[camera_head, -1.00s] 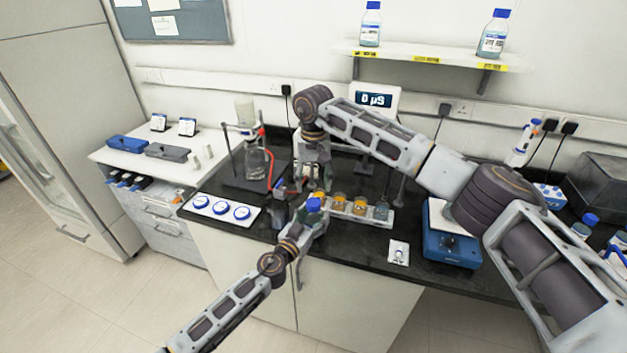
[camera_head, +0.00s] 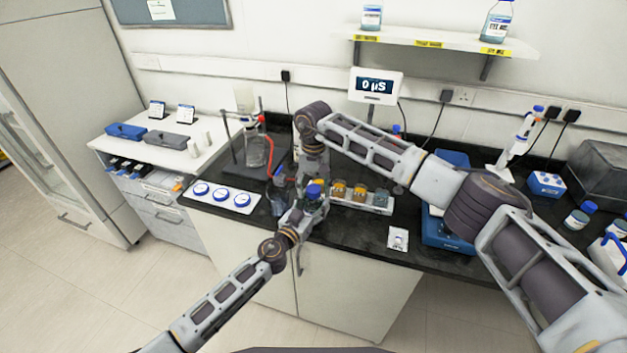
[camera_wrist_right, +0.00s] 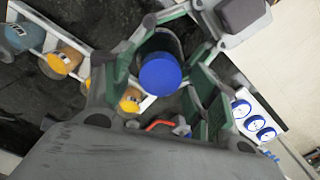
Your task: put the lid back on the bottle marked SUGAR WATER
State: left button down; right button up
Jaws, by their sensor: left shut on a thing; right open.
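A blue lid (camera_head: 315,188) shows at my left gripper (camera_head: 312,203), which is shut on a bottle. In the right wrist view the blue lid (camera_wrist_right: 160,76) faces the camera, and the dark, glassy bottle body (camera_wrist_right: 166,43) shows behind it. I cannot tell whether the lid is seated or only rests there. No label is readable on this bottle. My right gripper (camera_head: 313,172) is over the lid, pointing down. Its green-padded fingers (camera_wrist_right: 160,92) are open either side of the lid, apart from it.
A white rack (camera_head: 383,208) with orange and bluish containers stands right of the grippers. A white plate with three blue rings (camera_head: 222,198) lies left. A clear vessel (camera_head: 278,203) is close beside my left gripper. A blue device (camera_head: 440,236) stands to the right.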

jog(key=shift+f, duration=0.25)
jog(key=shift+c, duration=0.2)
jog(key=c, duration=1.1)
jog(key=shift+o, duration=0.2)
